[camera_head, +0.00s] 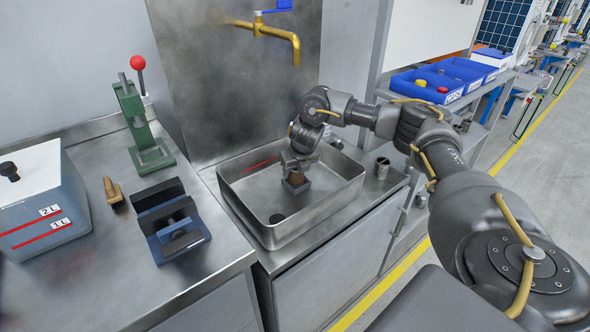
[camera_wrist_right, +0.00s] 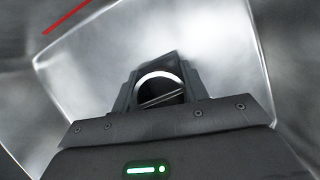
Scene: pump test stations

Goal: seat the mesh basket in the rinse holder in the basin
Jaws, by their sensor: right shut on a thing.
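My right gripper (camera_head: 296,187) reaches down into the steel basin (camera_head: 343,190), low over its floor. In the right wrist view my right gripper (camera_wrist_right: 158,100) is shut on a round piece with a bright rim and a dark inside, which I take to be the mesh basket (camera_wrist_right: 157,76). The mesh itself is too small to make out, and the gripper hides the basket in the head view. A dark round spot (camera_head: 277,218) on the basin floor lies left of the gripper; I cannot tell whether it is the rinse holder or a drain. My left gripper is out of view.
A brass tap (camera_head: 270,30) hangs over the back of the basin. A metal cup (camera_head: 382,168) stands right of the basin. On the left counter are a green press (camera_head: 143,120), a blue-black stand (camera_head: 170,220) and a grey box (camera_head: 40,205). Blue bins (camera_head: 430,85) stand at the back right.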

